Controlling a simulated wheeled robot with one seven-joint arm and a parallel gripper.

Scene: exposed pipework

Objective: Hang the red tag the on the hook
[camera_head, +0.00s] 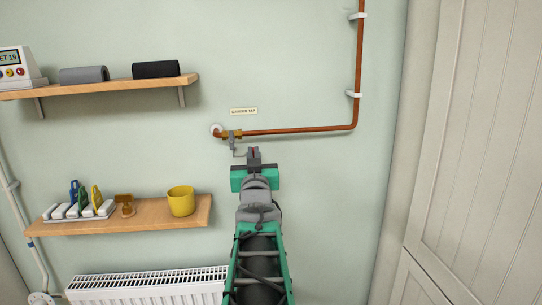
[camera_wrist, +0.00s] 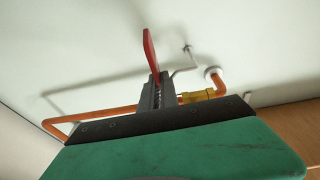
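The red tag (camera_wrist: 150,48) stands out from the tips of my gripper (camera_wrist: 158,80) in the wrist view, seen nearly edge-on. The fingers are close together on its lower end. In the head view my gripper (camera_head: 254,153) is in front of the wall, just right of and below the brass valve (camera_head: 233,134); only a speck of red shows between the fingers. A thin grey bent rod, apparently the hook (camera_head: 237,153), hangs below the valve, left of the fingertips. It also shows in the wrist view (camera_wrist: 184,70), right of the tag. The tag appears apart from it.
The copper pipe (camera_head: 300,131) runs right from the valve, then up the wall. A label (camera_head: 243,111) is above. The lower shelf (camera_head: 150,217) holds a yellow cup (camera_head: 181,201) and several coloured tags in a rack. An upper shelf (camera_head: 100,88) and radiator (camera_head: 150,288) are left.

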